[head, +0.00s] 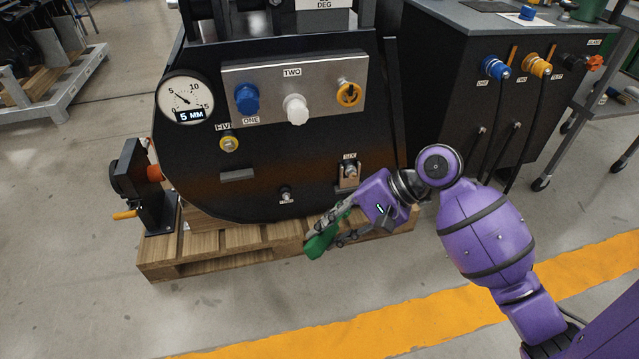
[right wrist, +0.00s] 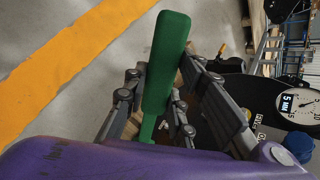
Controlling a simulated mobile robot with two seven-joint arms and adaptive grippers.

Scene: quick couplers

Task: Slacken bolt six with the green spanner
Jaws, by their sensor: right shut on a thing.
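My right gripper (head: 336,228) is shut on the green spanner (head: 320,243), in front of the black machine's lower right and above the pallet edge. The right wrist view shows the spanner's thick green handle (right wrist: 166,60) between the two dark fingers. The spanner's working end is hidden or too small to make out. A bolt (head: 349,170) in a small bracket sits low on the machine's right side. The small label above it seems to read SIX. The spanner is apart from this bolt, below and left of it. My left gripper is not in view.
The machine (head: 200,170) stands on a wooden pallet (head: 210,258). It carries a gauge (head: 186,101) reading 5 MM, blue, white and yellow couplers, and a lower bolt (head: 286,195). A dark cabinet (head: 440,80) with hoses stands right. Floor in front is clear.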

